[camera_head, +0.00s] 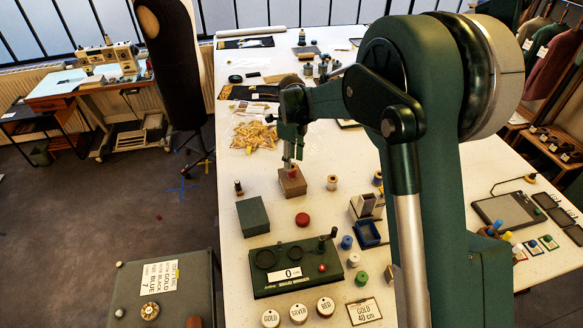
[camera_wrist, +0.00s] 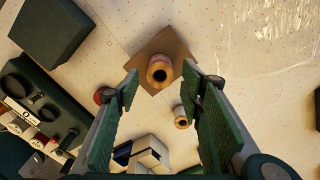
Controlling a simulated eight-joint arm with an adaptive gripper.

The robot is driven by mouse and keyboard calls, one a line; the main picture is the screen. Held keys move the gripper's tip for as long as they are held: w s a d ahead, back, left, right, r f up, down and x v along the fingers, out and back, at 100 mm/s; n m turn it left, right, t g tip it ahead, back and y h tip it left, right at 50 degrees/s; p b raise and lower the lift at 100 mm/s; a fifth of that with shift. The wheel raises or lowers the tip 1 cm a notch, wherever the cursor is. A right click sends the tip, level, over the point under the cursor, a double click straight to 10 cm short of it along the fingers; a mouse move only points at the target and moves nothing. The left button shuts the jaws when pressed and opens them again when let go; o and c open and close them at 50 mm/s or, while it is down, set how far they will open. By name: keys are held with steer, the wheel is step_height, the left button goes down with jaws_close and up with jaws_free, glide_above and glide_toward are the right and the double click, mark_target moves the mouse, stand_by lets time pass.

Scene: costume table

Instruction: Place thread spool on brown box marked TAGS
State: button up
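The brown box (camera_head: 293,187) stands on the white table in the head view; I cannot read a TAGS marking on it. A thread spool (camera_wrist: 160,76) with a dark centre hole stands upright on the brown box (camera_wrist: 178,46) in the wrist view. In the head view the spool shows as a small reddish shape (camera_head: 292,173) on the box, partly hidden by my gripper (camera_head: 290,160). My gripper (camera_wrist: 160,72) is open above the box. Its two fingers are well apart, one on each side of the spool, with gaps visible.
A dark green box (camera_head: 252,217) stands left of the brown box. A red round thing (camera_head: 302,218) is in front, and another spool (camera_head: 332,182) stands to the right. A green device (camera_head: 295,265) with a counter lies nearer. Bagged yellowish pieces (camera_head: 255,135) lie behind.

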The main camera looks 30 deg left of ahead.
step_height(320, 180, up, 7)
steer(key=shift+f, duration=0.2)
stand_by(0.7)
stand_by(0.4)
steer(key=w+d+r+n+t+y, duration=0.1)
steer(key=d+r+n, duration=0.1)
steer(key=d+r, duration=0.6)
steer(key=w+d+r+n, duration=0.15)
steer(key=d+r, duration=0.25)
steer(key=d, duration=0.8)
steer(key=s+d+r+n+t, duration=0.1)
steer(key=s+d+r+n, duration=0.15)
steer(key=d, duration=0.75)
steer(key=s+d+r+n+t, duration=0.1)
steer(key=s+d+r+n, duration=0.2)
steer(key=d, duration=0.7)
steer(key=s+d+r+n+t, duration=0.1)
steer(key=s+d, duration=0.4)
steer(key=d, duration=0.3)
steer(key=s+d+r+n+t, duration=0.1)
steer(key=s+d+n, duration=0.1)
steer(key=s+d, duration=0.35)
steer(key=s+d+f+n+t+h, duration=0.1)
steer(key=s+d+f+n, duration=0.3)
steer(key=s+d, duration=0.7)
steer(key=d+f+t, duration=0.1)
steer(key=d, duration=0.2)
steer(key=shift+s+f, duration=0.3)
